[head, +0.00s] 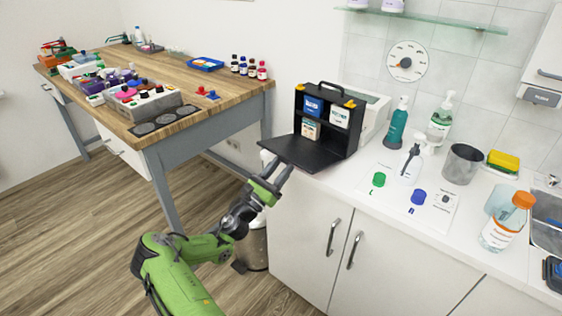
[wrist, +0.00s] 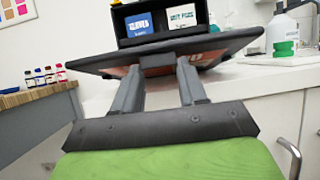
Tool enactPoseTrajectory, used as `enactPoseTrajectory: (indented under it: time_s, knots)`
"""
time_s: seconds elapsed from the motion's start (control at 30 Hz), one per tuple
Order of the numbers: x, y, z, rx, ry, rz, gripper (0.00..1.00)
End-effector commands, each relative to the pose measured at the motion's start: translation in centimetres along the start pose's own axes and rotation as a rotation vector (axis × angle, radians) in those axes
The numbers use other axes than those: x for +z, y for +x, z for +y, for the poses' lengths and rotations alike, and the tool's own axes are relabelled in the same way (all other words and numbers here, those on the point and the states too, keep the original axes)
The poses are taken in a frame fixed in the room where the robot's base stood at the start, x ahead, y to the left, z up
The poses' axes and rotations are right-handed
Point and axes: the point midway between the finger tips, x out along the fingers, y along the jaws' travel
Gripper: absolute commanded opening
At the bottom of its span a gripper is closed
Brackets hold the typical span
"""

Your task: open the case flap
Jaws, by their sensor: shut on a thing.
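The black case (head: 299,100) stands upright on the white counter, with yellow latches on its top edge. Its flap (head: 305,154) is folded down and lies roughly level, sticking out over the counter's front edge. Labelled boxes, one blue (head: 313,107), show inside. My gripper (head: 273,176) is at the flap's front edge. In the wrist view its fingers (wrist: 168,74) are on either side of a dark tab at the near edge of the flap (wrist: 225,44), shut on it. The finger contact is partly hidden under the flap.
Bottles (head: 397,122), a grey cup (head: 462,163) and an orange-capped bottle (head: 508,222) stand right of the case. Cupboard doors with handles (head: 333,237) are below. A wooden workbench (head: 190,88) is at left, with open floor before it.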

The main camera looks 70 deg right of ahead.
Motion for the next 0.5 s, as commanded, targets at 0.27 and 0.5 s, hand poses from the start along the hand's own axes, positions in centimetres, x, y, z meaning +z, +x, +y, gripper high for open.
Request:
enactPoseTrajectory:
  time_s: [0.27,0.5]
  knots:
    - [-3.2,-1.1,-0.3,-0.003,-0.007,-0.143,0.0]
    - [-3.9,-1.3,-0.3,-0.005,-0.004,-0.205,0.0]
